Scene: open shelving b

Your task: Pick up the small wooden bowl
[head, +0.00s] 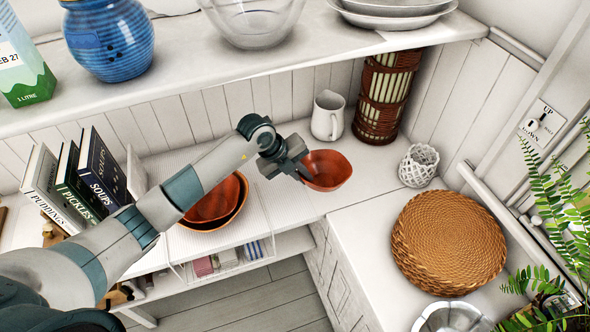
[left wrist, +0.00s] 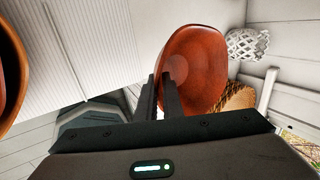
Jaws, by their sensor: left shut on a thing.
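The small wooden bowl (head: 328,170) is reddish-brown and sits at the tip of my left gripper (head: 303,172), over the white counter near the inner corner. My left gripper is shut on the bowl's near-left rim. In the left wrist view the bowl (left wrist: 197,68) appears tilted, with its wall between the two dark fingers (left wrist: 162,97). I cannot tell whether its base touches the counter. My right gripper is not in view.
Larger wooden bowls (head: 213,205) are stacked left, partly behind my arm. A white jug (head: 327,116), a wicker cylinder (head: 384,98), a white woven holder (head: 418,165) and woven mats (head: 447,240) stand around. An upper shelf (head: 200,75) overhangs the back.

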